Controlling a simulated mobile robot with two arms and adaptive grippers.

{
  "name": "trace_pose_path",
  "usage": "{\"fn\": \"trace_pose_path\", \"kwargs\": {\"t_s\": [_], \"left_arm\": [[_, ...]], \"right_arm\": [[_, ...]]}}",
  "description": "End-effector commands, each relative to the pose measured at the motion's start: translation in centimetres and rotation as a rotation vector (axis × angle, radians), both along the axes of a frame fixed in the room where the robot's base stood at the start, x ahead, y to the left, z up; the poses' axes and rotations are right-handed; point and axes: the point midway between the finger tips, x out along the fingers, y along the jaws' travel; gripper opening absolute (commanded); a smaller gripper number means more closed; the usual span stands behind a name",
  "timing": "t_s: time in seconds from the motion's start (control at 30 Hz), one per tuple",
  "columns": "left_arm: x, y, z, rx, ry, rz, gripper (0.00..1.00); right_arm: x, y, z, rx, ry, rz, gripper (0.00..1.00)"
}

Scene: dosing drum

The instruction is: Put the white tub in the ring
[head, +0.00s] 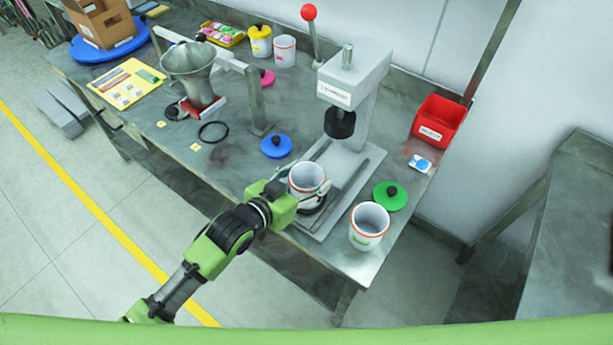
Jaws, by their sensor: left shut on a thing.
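A white tub (306,178) with an orange-red rim is open at the top and looks empty. My left gripper (310,192) is shut on its side at the front of the grey press base. A dark round seat (311,205) shows in part below the tub. I cannot tell whether the tub touches it. My right gripper is out of view.
The grey press (354,80) with a red-knobbed lever stands behind the tub, its black ram (340,122) above the base. Another white tub (369,226), a green lid (390,196) and a blue lid (276,146) are nearby. A metal funnel (190,62) stands left, a red bin (438,120) right.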

Motion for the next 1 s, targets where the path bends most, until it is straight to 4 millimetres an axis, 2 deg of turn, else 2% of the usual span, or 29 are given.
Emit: {"fn": "trace_pose_path", "kwargs": {"t_s": [0.03, 0.07, 0.1, 0.53, 0.67, 1.0], "left_arm": [[0.0, 0.0, -0.1, 0.000, 0.000, 0.000, 0.67], [0.0, 0.0, -0.1, 0.000, 0.000, 0.000, 0.75], [0.0, 0.0, -0.1, 0.001, 0.001, 0.000, 0.76], [-0.4, 0.2, 0.3, 0.001, 0.001, 0.000, 0.76], [-1.7, 1.2, 0.8, 0.002, 0.002, 0.000, 0.76], [-6.6, 4.7, 3.3, 0.001, 0.002, 0.000, 0.76]], "right_arm": [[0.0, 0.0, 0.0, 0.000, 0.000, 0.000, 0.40], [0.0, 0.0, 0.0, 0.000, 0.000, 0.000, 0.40], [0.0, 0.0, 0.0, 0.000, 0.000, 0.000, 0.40], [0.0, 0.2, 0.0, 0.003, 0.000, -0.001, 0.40], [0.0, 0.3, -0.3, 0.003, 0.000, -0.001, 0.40], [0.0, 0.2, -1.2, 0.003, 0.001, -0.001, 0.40]]}}
